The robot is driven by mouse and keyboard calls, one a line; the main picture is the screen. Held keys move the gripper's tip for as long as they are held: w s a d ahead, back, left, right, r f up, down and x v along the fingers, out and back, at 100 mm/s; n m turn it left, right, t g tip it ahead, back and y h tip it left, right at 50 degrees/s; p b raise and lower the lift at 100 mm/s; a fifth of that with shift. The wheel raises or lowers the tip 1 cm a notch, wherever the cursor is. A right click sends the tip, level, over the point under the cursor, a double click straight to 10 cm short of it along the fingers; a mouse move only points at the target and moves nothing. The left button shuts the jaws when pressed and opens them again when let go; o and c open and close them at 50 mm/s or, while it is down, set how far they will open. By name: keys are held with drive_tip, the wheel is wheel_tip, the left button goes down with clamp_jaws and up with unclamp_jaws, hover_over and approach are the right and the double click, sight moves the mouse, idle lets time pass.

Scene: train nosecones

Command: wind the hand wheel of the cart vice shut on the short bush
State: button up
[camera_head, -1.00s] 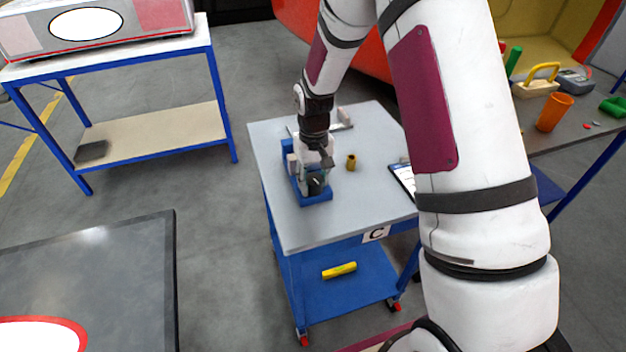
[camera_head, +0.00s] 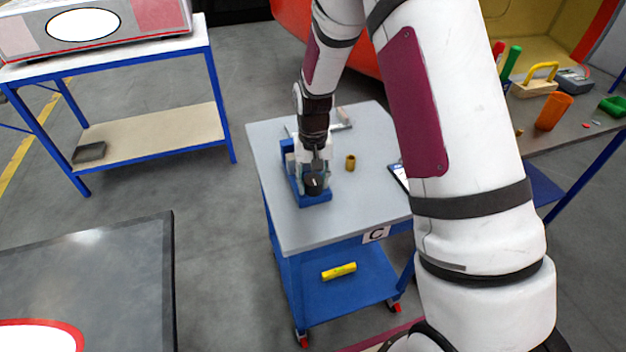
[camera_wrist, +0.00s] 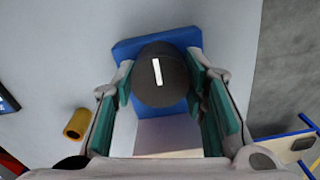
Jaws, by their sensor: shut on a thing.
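The cart vice is blue (camera_head: 318,198) and stands on the cart's grey top. Its hand wheel (camera_head: 313,184) is a dark round knob, facing up in the wrist view (camera_wrist: 166,88) with a white bar mark nearly upright in the picture. My gripper (camera_wrist: 160,92) has its green-padded fingers on the wheel's left and right sides, shut on it. In the head view my gripper (camera_head: 316,167) comes down over the vice. What lies between the vice jaws is hidden.
The cart top (camera_head: 285,232) is clear at the front. A clipboard (camera_head: 400,176) lies at its right edge. A yellow part (camera_head: 339,271) rests on the lower shelf. A bench with an orange cup (camera_head: 553,111) is at the right, and a blue-framed table (camera_head: 210,45) at the left.

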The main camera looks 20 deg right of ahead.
sight(313, 179)
drive_tip(key=o, duration=0.9)
wheel_tip(313, 179, up, 12)
idle(0.4)
